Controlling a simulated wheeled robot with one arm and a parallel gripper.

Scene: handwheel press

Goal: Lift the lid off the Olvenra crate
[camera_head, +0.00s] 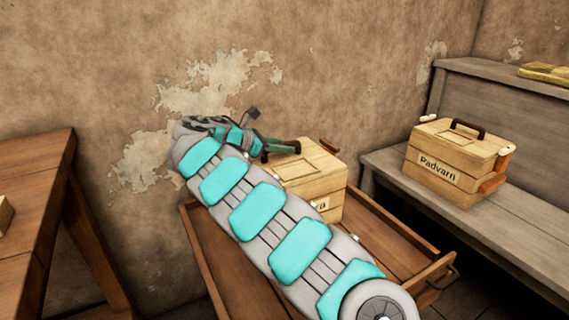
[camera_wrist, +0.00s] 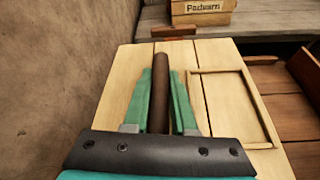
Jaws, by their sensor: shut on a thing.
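A pale wooden crate (camera_head: 318,190) stands in the low wooden tray behind my arm. My arm covers most of its label; only the last letters, seemingly "ra", show. Its plank lid (camera_wrist: 118,85) fills the middle of the wrist view and has a raised square frame at right. A dark brown bar handle (camera_wrist: 162,120) runs along the lid. My gripper (camera_wrist: 166,78) has its green fingers on both sides of this handle, shut on it. In the head view my gripper (camera_head: 283,149) is at the crate's top left. I see no clear gap under the lid.
A second crate labelled "Padvarn" (camera_head: 437,172) stands on the grey bench (camera_head: 395,180) at right, its lid on. The tray (camera_head: 195,235) has raised walls around the crate. A brown table (camera_head: 35,190) stands at left. The plaster wall (camera_head: 300,60) is close behind.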

